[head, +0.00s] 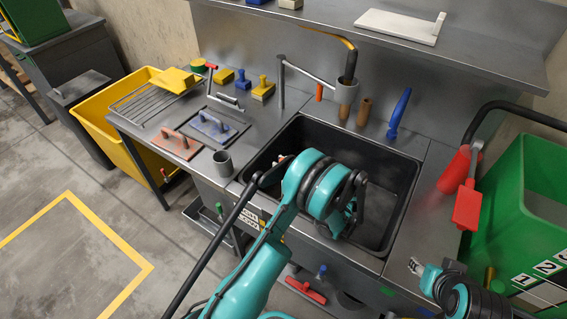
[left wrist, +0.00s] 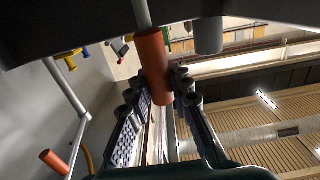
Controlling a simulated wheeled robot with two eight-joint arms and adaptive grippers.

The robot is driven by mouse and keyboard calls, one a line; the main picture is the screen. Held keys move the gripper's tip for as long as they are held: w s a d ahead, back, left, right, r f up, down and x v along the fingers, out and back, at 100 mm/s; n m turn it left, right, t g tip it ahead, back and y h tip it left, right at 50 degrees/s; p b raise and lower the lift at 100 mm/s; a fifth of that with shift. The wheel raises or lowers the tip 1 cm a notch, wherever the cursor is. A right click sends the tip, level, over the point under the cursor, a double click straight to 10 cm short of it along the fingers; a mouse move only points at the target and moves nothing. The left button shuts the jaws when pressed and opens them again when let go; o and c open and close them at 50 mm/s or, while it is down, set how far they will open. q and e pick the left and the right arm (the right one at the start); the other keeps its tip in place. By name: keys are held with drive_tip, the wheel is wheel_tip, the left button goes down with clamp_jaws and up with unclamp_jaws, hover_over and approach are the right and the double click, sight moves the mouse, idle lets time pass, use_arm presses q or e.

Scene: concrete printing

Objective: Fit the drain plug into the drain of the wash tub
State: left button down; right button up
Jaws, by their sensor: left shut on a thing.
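The wash tub (head: 388,232) is the dark basin sunk in the steel counter. My left gripper (head: 352,208) reaches down into it, with its tips hard to make out in the head view. In the left wrist view the gripper (left wrist: 165,98) is shut on an orange cylinder (left wrist: 154,62) with a grey rod (left wrist: 142,14), which I take to be the drain plug's handle and stem. The plug's sealing end is out of view. I cannot see the drain; my arm covers part of the tub. My right gripper (head: 416,267) is at the lower right, only partly visible.
The tap (head: 347,90) and brown cylinders (head: 363,112) stand behind the tub. A grey cup (head: 222,163) and trowels (head: 182,143) lie left of it. A green bin (head: 525,185) is at the right, a yellow bin (head: 95,118) at the left.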

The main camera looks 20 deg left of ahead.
use_arm(q)
drive_tip(key=shift+s+f, duration=0.1)
drive_tip(key=shift+f, duration=0.2)
drive_tip(key=c, duration=1.3)
unclamp_jaws()
drive_tip(key=shift+f, duration=0.1)
drive_tip(key=shift+d, duration=0.15)
drive_tip(key=s+d, duration=0.1)
drive_tip(key=d, duration=0.7)
drive_tip(key=s+a+r+m+t+h, duration=0.1)
drive_tip(key=s+a+r+m+h, duration=0.3)
drive_tip(key=a+r+m+h, duration=0.5)
drive_tip(key=s+d+m+t+h, duration=0.1)
drive_tip(key=s+d+m+h, duration=0.2)
drive_tip(key=s, duration=0.5)
drive_tip(key=s+d+m+t+h, duration=0.2)
drive_tip(key=s+d+m+h, duration=0.2)
drive_tip(key=s+d, duration=0.3)
drive_tip(key=shift+s+r+t+h, duration=0.3)
drive_tip(key=shift+s+h, duration=0.3)
drive_tip(key=shift+h, duration=0.3)
